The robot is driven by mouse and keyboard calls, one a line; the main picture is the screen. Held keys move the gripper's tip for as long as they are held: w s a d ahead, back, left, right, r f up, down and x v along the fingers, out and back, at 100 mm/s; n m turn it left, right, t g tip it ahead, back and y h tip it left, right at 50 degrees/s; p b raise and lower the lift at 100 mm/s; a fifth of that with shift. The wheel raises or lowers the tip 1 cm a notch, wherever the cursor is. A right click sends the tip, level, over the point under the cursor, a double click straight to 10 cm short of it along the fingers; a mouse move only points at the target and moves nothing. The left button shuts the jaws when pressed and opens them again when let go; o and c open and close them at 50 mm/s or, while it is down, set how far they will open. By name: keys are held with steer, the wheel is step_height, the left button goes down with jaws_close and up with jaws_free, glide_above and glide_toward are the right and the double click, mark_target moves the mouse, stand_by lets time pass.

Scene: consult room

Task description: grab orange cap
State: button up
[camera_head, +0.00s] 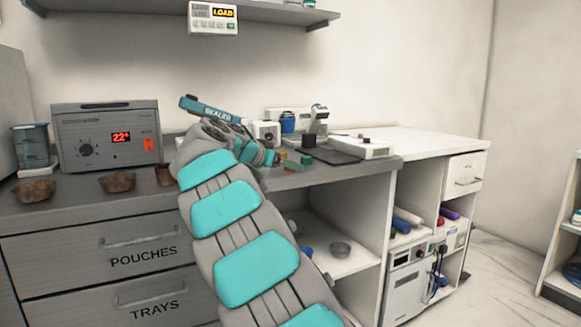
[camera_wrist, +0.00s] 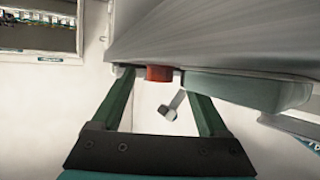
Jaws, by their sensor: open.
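My gripper (camera_wrist: 160,84) is open in the wrist view, with its two dark green fingers spread apart. A small red-orange piece (camera_wrist: 159,73), which looks like the orange cap, sits between the fingertips at the edge of a grey surface. I cannot tell whether either finger touches it. In the head view my gripper (camera_head: 266,157) is over the counter, close to several small coloured pieces, one of them orange (camera_head: 283,156). I cannot tell for certain that this is the same piece. The wrist partly hides this area.
A teal bar marked SEALER (camera_head: 216,112) is behind my wrist. A grey oven-like device (camera_head: 107,137) and brown bowls (camera_head: 117,182) stand at left. A dark plate (camera_head: 331,154) and white device (camera_head: 365,147) lie right of my gripper. The white counter (camera_head: 425,140) beyond is clear.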

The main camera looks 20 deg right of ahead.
steer(key=shift+c, duration=0.3)
jaws_close()
steer(key=shift+r, duration=0.1)
stand_by(0.4)
